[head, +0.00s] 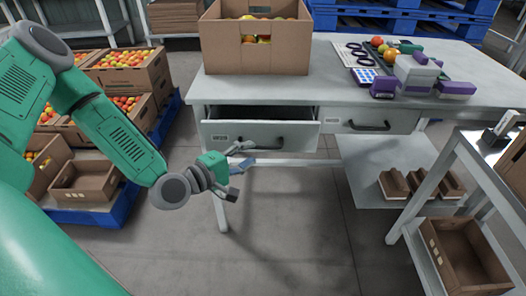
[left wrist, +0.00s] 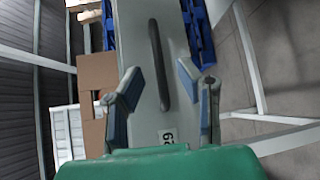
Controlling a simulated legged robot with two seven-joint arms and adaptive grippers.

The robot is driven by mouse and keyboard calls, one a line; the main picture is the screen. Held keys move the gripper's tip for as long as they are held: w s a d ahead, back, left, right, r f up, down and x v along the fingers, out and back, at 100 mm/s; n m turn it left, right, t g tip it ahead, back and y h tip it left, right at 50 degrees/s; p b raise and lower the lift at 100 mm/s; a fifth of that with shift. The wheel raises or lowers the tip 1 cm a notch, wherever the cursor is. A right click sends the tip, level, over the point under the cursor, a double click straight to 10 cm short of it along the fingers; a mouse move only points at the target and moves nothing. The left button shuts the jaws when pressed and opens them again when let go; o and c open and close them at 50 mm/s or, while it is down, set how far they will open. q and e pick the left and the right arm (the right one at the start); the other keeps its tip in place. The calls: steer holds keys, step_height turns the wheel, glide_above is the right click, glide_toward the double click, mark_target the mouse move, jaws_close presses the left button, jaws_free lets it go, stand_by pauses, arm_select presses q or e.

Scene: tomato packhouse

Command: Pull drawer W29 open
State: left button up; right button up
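The left drawer (head: 228,134) of the grey table stands partly open, its dark inside showing above the front. Its bar handle (head: 265,144) is dark. The label at the left of its front is too small to read in the head view. In the left wrist view the drawer front (left wrist: 178,85) shows the handle (left wrist: 157,62) and a partly hidden label (left wrist: 167,137) that seems to end in 29. My left gripper (head: 240,168) is open and empty, in front of and below the drawer's handle, apart from it. My right gripper is not in view.
A closed right drawer (head: 340,121) sits beside it. A cardboard box of tomatoes (head: 240,55) stands on the table (head: 310,88). Crates of tomatoes (head: 128,77) are at left. A shelf rack (head: 445,170) stands at right. The floor before the drawer is clear.

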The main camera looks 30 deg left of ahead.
mark_target(262, 148)
arm_select(q)
steer(key=b+x, duration=0.1)
steer(key=x, duration=0.4)
steer(key=shift+d, duration=0.1)
jaws_close()
